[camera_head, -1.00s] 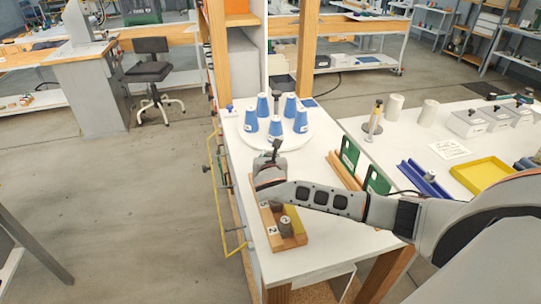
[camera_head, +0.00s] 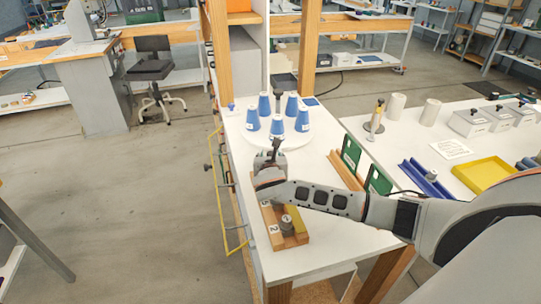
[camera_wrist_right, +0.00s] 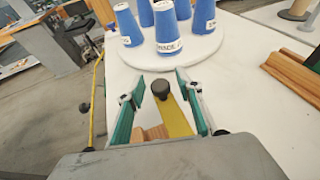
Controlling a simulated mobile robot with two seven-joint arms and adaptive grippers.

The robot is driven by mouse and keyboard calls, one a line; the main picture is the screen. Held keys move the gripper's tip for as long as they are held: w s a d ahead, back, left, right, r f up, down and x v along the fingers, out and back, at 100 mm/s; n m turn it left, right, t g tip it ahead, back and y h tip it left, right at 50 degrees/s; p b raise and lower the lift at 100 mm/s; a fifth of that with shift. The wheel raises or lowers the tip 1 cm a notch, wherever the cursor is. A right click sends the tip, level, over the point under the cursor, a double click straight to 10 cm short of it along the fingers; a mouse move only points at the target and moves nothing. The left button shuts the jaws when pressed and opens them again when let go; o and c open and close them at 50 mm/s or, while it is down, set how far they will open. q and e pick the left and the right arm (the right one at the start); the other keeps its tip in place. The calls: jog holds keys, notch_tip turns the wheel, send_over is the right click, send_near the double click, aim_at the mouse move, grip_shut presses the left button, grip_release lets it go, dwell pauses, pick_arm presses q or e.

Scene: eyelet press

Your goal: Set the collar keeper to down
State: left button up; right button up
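I cannot tell for sure which part is the collar keeper. A wooden block (camera_head: 293,241) with a yellow strip (camera_head: 298,219) and a grey cylinder (camera_head: 286,223) lies on the white table. My right gripper (camera_head: 271,150) is above the table, beyond the block. In the right wrist view its two teal fingers (camera_wrist_right: 161,86) are spread apart. A black round knob (camera_wrist_right: 160,88) shows between the fingertips, with the yellow strip (camera_wrist_right: 178,120) and wood (camera_wrist_right: 152,133) below it. I see no finger touching the knob. My left gripper is out of view.
Blue cones (camera_head: 276,126) stand on a white round plate (camera_head: 307,141) beyond my right gripper. Green panels (camera_head: 350,152) on a wooden rail stand to the right. A bent yellow rod (camera_head: 212,160) runs along the table's left edge. The table's near end is clear.

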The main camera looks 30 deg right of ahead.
jog(key=shift+s+a+r, duration=0.1)
jog(key=shift+s+a, duration=0.2)
jog(key=shift+s, duration=0.15)
jog(key=v, duration=1)
jog(key=shift+s+r, duration=0.25)
jog(key=shift+s, duration=0.1)
jog(key=shift+a, duration=0.15)
